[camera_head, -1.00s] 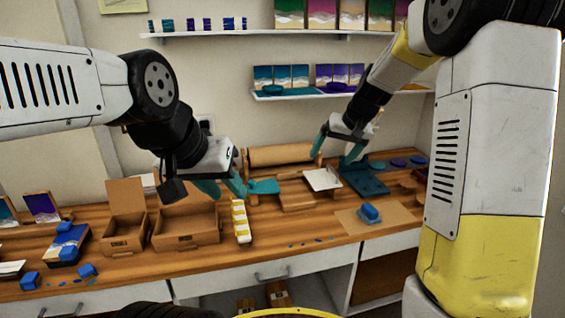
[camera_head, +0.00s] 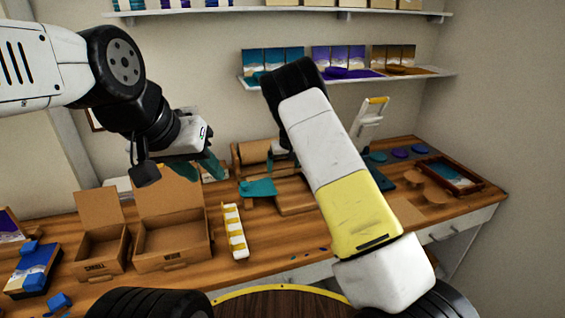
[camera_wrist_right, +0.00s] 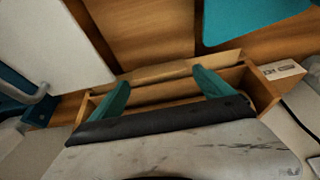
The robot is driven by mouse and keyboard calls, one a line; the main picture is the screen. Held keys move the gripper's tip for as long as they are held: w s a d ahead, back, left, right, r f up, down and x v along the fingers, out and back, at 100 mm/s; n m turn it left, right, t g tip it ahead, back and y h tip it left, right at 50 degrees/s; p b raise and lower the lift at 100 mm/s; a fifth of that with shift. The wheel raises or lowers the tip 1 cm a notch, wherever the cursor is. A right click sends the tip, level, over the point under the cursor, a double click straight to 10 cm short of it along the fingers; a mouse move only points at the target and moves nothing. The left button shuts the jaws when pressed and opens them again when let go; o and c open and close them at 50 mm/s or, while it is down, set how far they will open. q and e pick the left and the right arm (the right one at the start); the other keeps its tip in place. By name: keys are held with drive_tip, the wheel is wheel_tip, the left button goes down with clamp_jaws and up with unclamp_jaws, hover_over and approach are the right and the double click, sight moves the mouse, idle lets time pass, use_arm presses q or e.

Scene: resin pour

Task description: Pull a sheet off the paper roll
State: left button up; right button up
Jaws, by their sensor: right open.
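The brown paper roll (camera_head: 255,151) lies in a wooden holder at the back of the bench. Its right part is hidden behind my right arm. My right gripper (camera_head: 280,160) is at the roll, mostly hidden by the arm in the head view. In the right wrist view my right gripper (camera_wrist_right: 161,91) has its teal fingers wide apart over the wooden holder (camera_wrist_right: 262,84), with nothing seen held between them. I cannot tell whether they touch the paper. My left gripper (camera_head: 200,170) hangs left of the roll, its teal fingers apart and empty.
A flat teal piece (camera_head: 258,188) lies in front of the roll. Cardboard boxes (camera_head: 172,240) and a white holder with yellow parts (camera_head: 235,232) stand to the left front. A framed tray (camera_head: 448,174) lies at the right. A shelf (camera_head: 340,80) is above.

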drive_tip(key=shift+x, duration=1.25)
drive_tip(key=shift+d, duration=0.1)
